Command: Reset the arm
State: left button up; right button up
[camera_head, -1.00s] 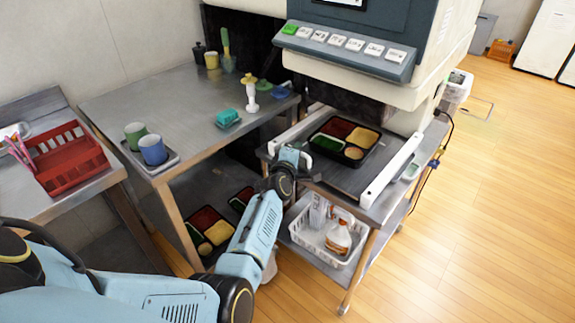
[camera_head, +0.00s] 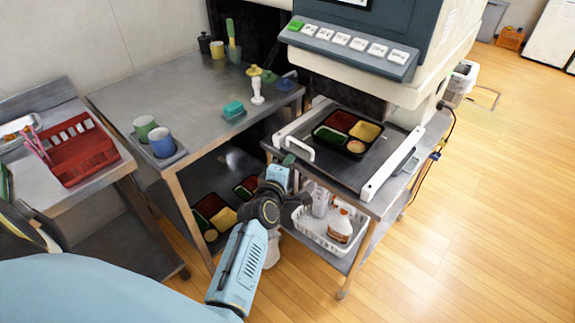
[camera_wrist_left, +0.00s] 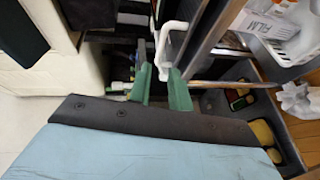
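My left arm reaches in from the bottom of the head view. Its left gripper (camera_head: 287,161) has green fingers and is just below the white handle (camera_head: 302,149) on the front of the metal sliding plate (camera_head: 335,176). In the left wrist view the two green fingers (camera_wrist_left: 160,88) stand apart with a gap between them and nothing held. The white handle (camera_wrist_left: 170,42) shows beyond the fingertips. My right gripper is not in view.
A black bento tray (camera_head: 318,130) with filled compartments lies on the plate. A white basket (camera_head: 318,236) sits on the shelf below. The steel table (camera_head: 180,95) holds cups and a teal block (camera_head: 233,110). A red crate (camera_head: 78,157) stands left. Floor at right is clear.

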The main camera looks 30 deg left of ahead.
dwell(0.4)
pick_arm(q)
jog(key=s+d+f+m+g+h, duration=0.1)
jog(key=s+d+m+g, duration=0.25)
jog(key=s+m, duration=0.5)
jog(key=s+d+m+g+h, duration=0.2)
jog(key=s+d+m+g, duration=0.3)
jog(key=s, duration=0.7)
jog(key=s+d+f+m+g+h, duration=0.1)
jog(key=s+m+g, duration=0.2)
jog(key=s+m, duration=0.6)
jog(key=s+a+f+g, duration=0.1)
jog(key=s+f, duration=0.1)
jog(key=f, duration=1.1)
jog(key=s+a+f+g, duration=0.1)
jog(key=s+a+f, duration=0.1)
jog(key=f, duration=1)
jog(key=s+a+f, duration=0.3)
jog(key=s+f, duration=0.4)
jog(key=s+a+f+y, duration=0.1)
jog(key=s+a+f, duration=0.2)
jog(key=s+f, duration=0.4)
jog(key=shift+s+f+g, duration=0.25)
jog(key=shift+s+g, duration=0.2)
jog(key=shift+s, duration=0.35)
jog(key=shift+a, duration=0.1)
